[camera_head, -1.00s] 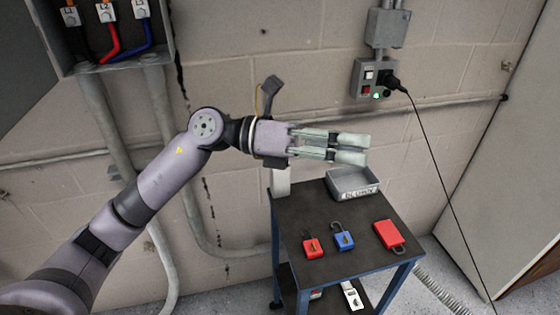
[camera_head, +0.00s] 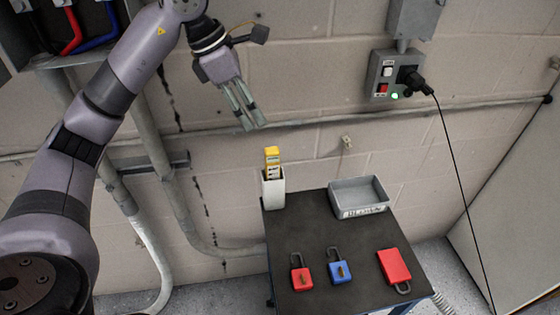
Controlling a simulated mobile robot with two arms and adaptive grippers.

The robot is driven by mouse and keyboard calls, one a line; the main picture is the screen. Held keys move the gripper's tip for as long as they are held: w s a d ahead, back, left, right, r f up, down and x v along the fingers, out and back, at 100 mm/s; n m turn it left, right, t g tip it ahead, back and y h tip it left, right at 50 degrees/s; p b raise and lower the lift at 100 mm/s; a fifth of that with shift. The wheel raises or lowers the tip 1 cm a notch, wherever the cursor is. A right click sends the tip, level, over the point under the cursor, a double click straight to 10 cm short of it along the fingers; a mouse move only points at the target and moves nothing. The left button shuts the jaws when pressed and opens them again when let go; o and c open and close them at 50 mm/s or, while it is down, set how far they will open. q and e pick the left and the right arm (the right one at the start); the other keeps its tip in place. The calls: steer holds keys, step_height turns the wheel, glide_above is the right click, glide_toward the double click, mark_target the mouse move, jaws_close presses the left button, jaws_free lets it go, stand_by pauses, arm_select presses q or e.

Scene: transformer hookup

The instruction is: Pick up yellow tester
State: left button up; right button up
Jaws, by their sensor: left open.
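The yellow tester (camera_head: 272,155) stands upright in a white holder (camera_head: 273,190) at the back left corner of the dark-topped cart (camera_head: 310,238). Only its upper part shows; the rest is hidden inside the holder. My left gripper (camera_head: 252,118) is open and empty, pointing down, above and slightly left of the tester, with a gap between them. My right gripper is not in view.
A grey tray (camera_head: 359,198) sits at the cart's back right. A red padlock (camera_head: 301,277), a blue padlock (camera_head: 341,271) and a red item with a shackle (camera_head: 395,266) lie toward the front. A wall switch box (camera_head: 397,76) has a black cable plugged in.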

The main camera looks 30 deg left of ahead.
arm_select(q)
steer(key=p, duration=0.1)
glide_toward(278, 160)
steer(key=f, duration=0.1)
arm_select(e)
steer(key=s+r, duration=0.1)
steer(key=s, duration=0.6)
arm_select(q)
steer(key=w+f, duration=0.2)
steer(key=f, duration=0.1)
steer(key=shift+d+f+p, duration=0.2)
steer(key=shift+d+p, duration=0.05)
steer(key=shift+p, duration=0.1)
steer(key=shift+x, duration=0.9)
steer(key=p+x, duration=0.2)
steer(key=x, duration=0.2)
steer(key=shift+f, duration=0.25)
steer(key=shift+d+f, duration=0.15)
steer(key=shift+f, duration=0.15)
steer(key=c, duration=0.6)
jaws_close()
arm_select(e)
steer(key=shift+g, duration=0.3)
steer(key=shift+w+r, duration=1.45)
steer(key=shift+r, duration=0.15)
